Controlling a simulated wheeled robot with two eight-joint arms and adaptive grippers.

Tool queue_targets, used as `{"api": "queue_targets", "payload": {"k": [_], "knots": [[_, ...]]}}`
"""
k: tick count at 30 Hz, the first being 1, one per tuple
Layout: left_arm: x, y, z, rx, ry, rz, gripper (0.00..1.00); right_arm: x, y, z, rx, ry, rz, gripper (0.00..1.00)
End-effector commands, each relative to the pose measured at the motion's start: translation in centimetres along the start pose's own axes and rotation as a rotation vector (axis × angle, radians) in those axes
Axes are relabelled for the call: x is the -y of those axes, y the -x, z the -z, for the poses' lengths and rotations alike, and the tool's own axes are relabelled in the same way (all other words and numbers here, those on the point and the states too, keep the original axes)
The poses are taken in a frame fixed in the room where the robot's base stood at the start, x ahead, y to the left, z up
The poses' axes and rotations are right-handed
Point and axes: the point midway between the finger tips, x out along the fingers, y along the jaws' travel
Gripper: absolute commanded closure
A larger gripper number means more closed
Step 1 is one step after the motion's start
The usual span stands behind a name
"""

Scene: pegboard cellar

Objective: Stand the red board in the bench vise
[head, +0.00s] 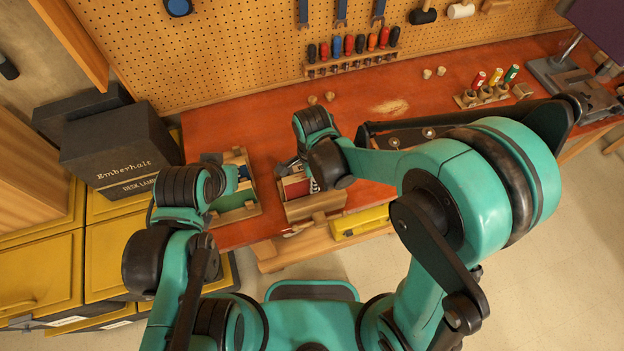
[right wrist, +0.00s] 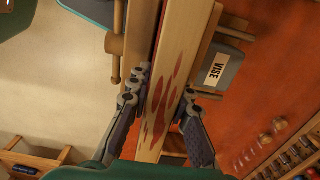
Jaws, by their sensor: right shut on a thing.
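The red board (right wrist: 166,118) is seen edge-on in the right wrist view, a pale edge with red blotches. My right gripper (right wrist: 166,103) is shut on it, one finger on each side. In the head view a red face of the board (head: 296,188) shows beside my right wrist. The wooden bench vise (head: 318,206) stands at the table's front edge, and its label (right wrist: 217,69) reads VISE. The board lies along the vise's wooden parts; whether it is seated between the jaws I cannot tell. My left gripper (head: 228,183) is by a wooden rack; its fingers are mostly hidden.
The wooden rack (head: 252,208) with green and blue pieces stands left of the vise. A screwdriver rack (head: 350,62) hangs on the pegboard. Bottles in a wooden holder (head: 480,97) and a lamp stand (head: 553,72) are at right. The red tabletop (head: 235,125) is clear behind the rack.

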Motion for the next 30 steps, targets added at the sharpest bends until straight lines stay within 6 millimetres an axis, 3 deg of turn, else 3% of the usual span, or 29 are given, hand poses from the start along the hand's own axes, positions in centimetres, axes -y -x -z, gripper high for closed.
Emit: {"api": "queue_targets", "payload": {"k": [11, 24, 25, 27, 30], "knots": [[0.0, -0.1, -0.1, 0.000, 0.000, 0.000, 1.00, 0.0, -0.1, 0.0, 0.000, 0.000, 0.000, 1.00], [0.0, -1.4, -1.0, 0.000, 0.000, 0.000, 1.00, 0.0, -1.8, 0.0, 0.000, 0.000, 0.000, 1.00], [0.0, -1.2, -0.9, 0.000, 0.000, 0.000, 1.00, 0.0, -1.6, 0.0, 0.000, 0.000, 0.000, 0.72], [0.0, -1.2, -0.8, 0.000, 0.000, 0.000, 1.00, 0.0, -1.6, 0.0, 0.000, 0.000, 0.000, 0.56], [0.0, -1.1, -0.8, 0.000, 0.000, 0.000, 1.00, 0.0, -1.5, 0.0, 0.000, 0.000, 0.000, 0.56]]}}
